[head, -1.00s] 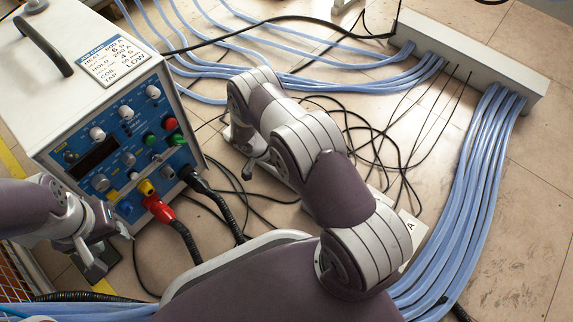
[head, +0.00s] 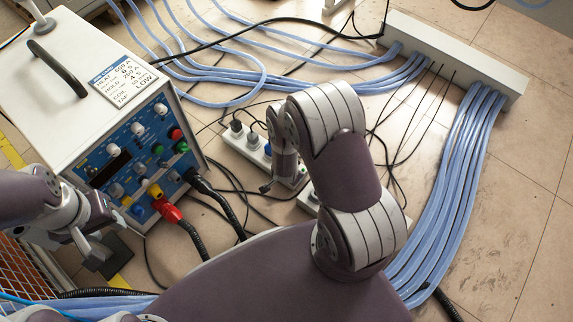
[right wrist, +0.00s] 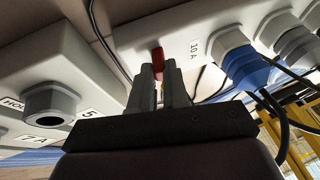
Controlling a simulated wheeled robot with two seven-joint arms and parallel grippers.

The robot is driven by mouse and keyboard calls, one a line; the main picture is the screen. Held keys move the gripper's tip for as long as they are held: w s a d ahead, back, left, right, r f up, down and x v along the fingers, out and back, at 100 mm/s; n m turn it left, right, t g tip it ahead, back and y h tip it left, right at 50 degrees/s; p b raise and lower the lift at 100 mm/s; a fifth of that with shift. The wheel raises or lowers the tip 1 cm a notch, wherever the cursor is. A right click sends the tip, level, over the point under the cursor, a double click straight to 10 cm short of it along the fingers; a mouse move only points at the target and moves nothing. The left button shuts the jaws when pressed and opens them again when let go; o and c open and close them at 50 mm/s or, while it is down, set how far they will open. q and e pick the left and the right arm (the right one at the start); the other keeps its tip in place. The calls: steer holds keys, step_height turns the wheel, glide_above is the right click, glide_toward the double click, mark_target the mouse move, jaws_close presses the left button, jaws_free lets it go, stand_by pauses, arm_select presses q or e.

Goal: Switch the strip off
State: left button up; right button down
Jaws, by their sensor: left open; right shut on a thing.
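The white power strip (head: 236,148) lies on the floor to the right of the heater, with several plugs in it; my right arm covers part of it. In the right wrist view the strip (right wrist: 140,42) carries a "10 A" label and a red switch (right wrist: 158,58). My right gripper (right wrist: 160,76) is at that end of the strip, shut on the red switch between its fingertips. The switch's on or off position cannot be told. My left gripper (head: 94,252) is open and empty, in front of the heater's lower left corner.
The white and blue induction heater (head: 40,110) stands at the left, with red and black leads at its front. A second white box with a grey round socket (right wrist: 48,101) is beside my right gripper. Blue hoses (head: 455,190) and black cables cross the floor. Bare floor lies at far right.

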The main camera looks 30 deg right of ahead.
steer(key=shift+s+d+f+m+t+y, duration=0.1)
steer(key=shift+s+d+m+t+y, duration=0.05)
steer(key=shift+t, duration=0.35)
steer(key=shift+s+d+f+m+t+y, duration=0.1)
steer(key=shift+s+m+t+y, duration=0.05)
steer(key=shift+t, duration=0.35)
steer(key=c, duration=1.4)
jaws_free()
steer(key=shift+s+d, duration=0.1)
steer(key=p+v, duration=0.9)
steer(key=v, duration=0.3)
steer(key=shift+s+r, duration=0.2)
steer(key=shift+s, duration=0.15)
